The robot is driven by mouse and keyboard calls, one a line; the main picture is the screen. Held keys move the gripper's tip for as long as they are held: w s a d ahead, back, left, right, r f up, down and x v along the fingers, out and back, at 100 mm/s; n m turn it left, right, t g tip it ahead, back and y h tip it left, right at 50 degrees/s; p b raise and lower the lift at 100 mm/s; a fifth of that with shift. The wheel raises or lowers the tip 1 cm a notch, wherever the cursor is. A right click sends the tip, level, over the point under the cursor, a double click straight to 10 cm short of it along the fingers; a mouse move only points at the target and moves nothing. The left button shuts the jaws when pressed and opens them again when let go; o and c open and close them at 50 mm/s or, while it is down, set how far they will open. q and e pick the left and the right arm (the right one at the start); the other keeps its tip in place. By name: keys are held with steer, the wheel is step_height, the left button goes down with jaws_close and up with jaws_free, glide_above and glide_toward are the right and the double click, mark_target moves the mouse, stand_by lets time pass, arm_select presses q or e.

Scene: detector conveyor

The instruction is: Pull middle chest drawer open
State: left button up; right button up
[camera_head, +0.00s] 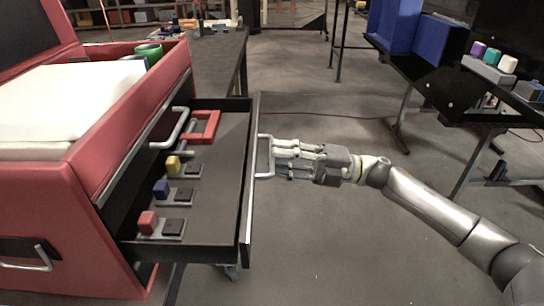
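The red chest (100,190) stands at the left. One of its drawers (215,210) is pulled far out to the right, with its dark floor showing. The silver handle (266,140) is on the drawer's front panel (250,190). My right gripper (277,158) is at this handle, fingers pointing left, with its tips touching or very near the bar. I cannot tell whether the fingers are closed around it. Another handle (172,130) shows on the chest front above the open drawer. My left gripper is not in view.
The drawer holds small blocks with red, blue and yellow tops (148,222) and a red frame-shaped part (205,127). A dark table (215,50) stands behind the chest. A dark table with blue bins (440,45) stands at the right. The floor (340,230) around my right arm is clear.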

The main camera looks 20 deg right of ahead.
steer(key=v, duration=0.9)
steer(key=shift+d, duration=0.35)
steer(key=shift+s, duration=0.15)
